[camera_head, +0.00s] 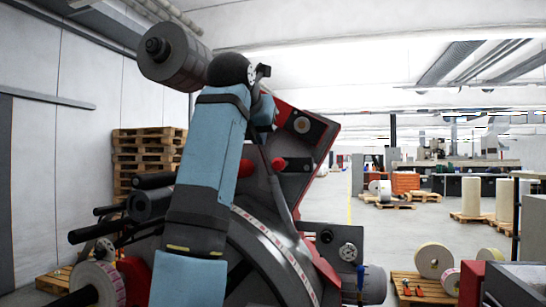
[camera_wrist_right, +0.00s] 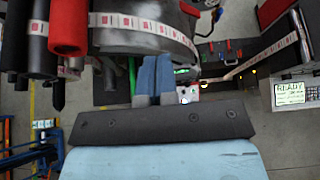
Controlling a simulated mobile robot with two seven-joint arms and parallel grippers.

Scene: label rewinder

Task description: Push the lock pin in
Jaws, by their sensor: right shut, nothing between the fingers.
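The rewinder machine (camera_head: 270,245) fills the middle of the head view, with a large grey drum, a printed label web and red panels. My right arm rises in front of it and bends over at the top, and I cannot make out its fingertips there. In the right wrist view my right gripper (camera_wrist_right: 151,62) is shut and empty, its two blue fingers side by side. Their tips reach the lower edge of the grey drum (camera_wrist_right: 140,40); I cannot tell whether they touch. I cannot clearly pick out the lock pin in either view. My left gripper is not in view.
A red roller (camera_wrist_right: 68,25) and dark rollers lie left of the fingers in the wrist view. A screen reading READY (camera_wrist_right: 290,93) is at right. In the head view, stacked pallets (camera_head: 145,155) stand behind the machine and label rolls (camera_head: 433,260) lie at right.

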